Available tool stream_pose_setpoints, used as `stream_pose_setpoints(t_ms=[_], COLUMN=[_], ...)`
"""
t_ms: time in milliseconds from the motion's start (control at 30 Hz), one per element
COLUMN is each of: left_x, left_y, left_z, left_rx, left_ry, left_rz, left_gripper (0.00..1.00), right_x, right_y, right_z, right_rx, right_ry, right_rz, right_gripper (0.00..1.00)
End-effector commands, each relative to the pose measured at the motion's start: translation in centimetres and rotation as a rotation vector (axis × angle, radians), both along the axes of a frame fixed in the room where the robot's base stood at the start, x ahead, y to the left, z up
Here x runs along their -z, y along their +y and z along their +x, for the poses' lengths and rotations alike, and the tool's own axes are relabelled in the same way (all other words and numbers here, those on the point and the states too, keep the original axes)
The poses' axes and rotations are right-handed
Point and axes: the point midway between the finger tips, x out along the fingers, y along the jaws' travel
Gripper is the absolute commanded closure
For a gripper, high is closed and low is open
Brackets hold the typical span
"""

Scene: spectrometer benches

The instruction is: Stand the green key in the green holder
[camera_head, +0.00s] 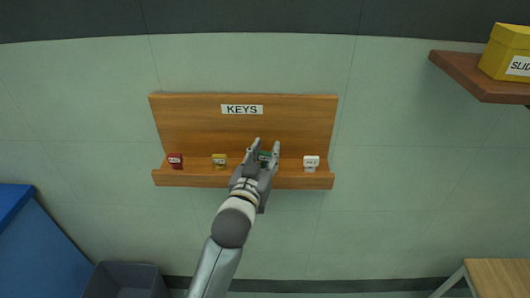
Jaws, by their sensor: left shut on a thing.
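The green key (265,156) is at the wooden key rack (190,120) on the wall, third from the left in the row. My left gripper (266,147) reaches up from below and is shut on the green key, with one finger on each side of it. The fingers and hand hide part of the key and the ledge under it. I cannot tell whether the key still touches the ledge. No green holder can be made out. My right gripper is not in view.
A red key (175,161), a yellow key (219,160) and a white key (311,163) stand on the same ledge. A wall shelf with a yellow box (507,52) is at upper right. A blue cabinet (45,245), a dark bin (126,280) and a wooden table (500,278) are below.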

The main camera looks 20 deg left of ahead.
Motion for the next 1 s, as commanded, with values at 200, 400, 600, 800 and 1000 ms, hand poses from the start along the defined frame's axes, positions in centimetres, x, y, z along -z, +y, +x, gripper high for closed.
stream_pose_setpoints(t_ms=[200,400,600,800,1000], left_x=[0.03,0.02,-0.02,-0.02,0.05], left_y=[0.0,-0.01,-0.01,-0.01,-0.01], left_z=[-0.01,-0.01,-0.01,-0.02,-0.02], left_rx=[0.0,0.0,0.0,0.0,0.0], left_ry=[0.0,0.001,0.001,0.002,0.001], left_rz=[0.0,-0.001,-0.001,-0.001,-0.001], left_gripper=[0.88,0.88,0.88,0.88,0.88], right_x=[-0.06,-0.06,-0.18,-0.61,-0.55], right_y=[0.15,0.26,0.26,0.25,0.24], right_z=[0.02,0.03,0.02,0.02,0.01], right_rx=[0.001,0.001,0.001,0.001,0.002], right_ry=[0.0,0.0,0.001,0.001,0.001], right_rz=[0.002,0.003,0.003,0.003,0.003], right_gripper=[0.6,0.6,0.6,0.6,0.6])
